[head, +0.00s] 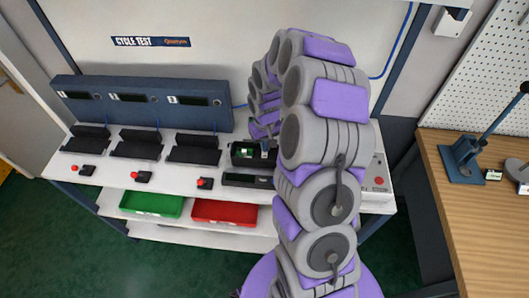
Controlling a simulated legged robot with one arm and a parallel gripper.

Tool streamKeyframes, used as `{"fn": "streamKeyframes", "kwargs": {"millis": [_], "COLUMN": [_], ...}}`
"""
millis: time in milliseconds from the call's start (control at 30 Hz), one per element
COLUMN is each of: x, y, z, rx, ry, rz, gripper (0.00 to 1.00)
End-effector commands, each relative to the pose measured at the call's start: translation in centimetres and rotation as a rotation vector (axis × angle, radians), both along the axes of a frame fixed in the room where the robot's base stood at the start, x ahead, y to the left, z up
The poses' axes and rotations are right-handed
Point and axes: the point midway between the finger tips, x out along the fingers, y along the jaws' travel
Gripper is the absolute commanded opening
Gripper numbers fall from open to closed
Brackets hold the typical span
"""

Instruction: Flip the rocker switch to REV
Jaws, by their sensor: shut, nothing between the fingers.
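A dark device (240,155) with a small green-and-white part stands on the white bench, just left of my arm. My gripper (265,148) is small in the head view, at the end of my arm, close to this device. It is shut with nothing held; whether it touches the device cannot be told. The rocker switch and its REV marking cannot be made out; my arm hides part of this area. A flat dark unit (246,181) lies in front of the device.
Three black cradles (136,146) and small red buttons (204,183) stand left on the bench (110,180), before a blue display panel (140,105). Green (151,205) and red trays (224,212) sit below. A red-buttoned box (377,177) is right of my arm. A wooden table (450,220) holds a lever press (466,158).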

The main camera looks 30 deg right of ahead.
Motion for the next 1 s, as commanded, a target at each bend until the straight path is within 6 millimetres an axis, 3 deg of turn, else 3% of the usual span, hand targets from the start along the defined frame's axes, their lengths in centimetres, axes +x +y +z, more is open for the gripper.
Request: {"fn": "streamKeyframes", "kwargs": {"millis": [533, 1000], "x": [0.0, 0.0], "y": [0.0, 0.0], "z": [-0.5, 2.8], "rx": [0.0, 0.0], "ry": [0.002, 0.0], "rz": [0.0, -0.001], "gripper": [0.0, 0.0]}}
